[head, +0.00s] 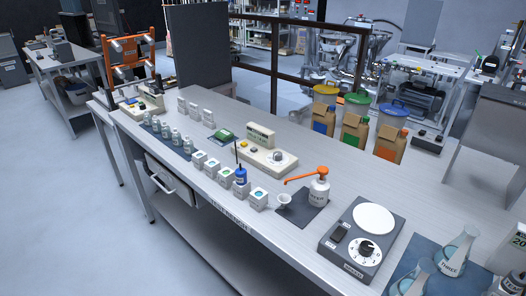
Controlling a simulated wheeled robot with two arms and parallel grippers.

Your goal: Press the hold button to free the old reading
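A beige instrument (285,162) stands near the middle of the long metal bench, with a raised panel (261,135), a dark round knob and small buttons. A second beige device (152,103) with small dark and coloured controls stands at the bench's far left end. A dark grey unit (345,258) with a white round plate (373,218), a dial (366,249) and a dark switch stands at the front right. Their small labels are too small to read, so I cannot tell which control is the hold button. Neither gripper shows in the head view.
White boxes (258,198), several small bottles (187,146), a blue bottle (241,177) and a pump bottle (319,190) with an orange spout crowd the bench (230,212). Flasks (456,254) stand at the right. An orange rack (104,52) rises at the far left. The floor in front is clear.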

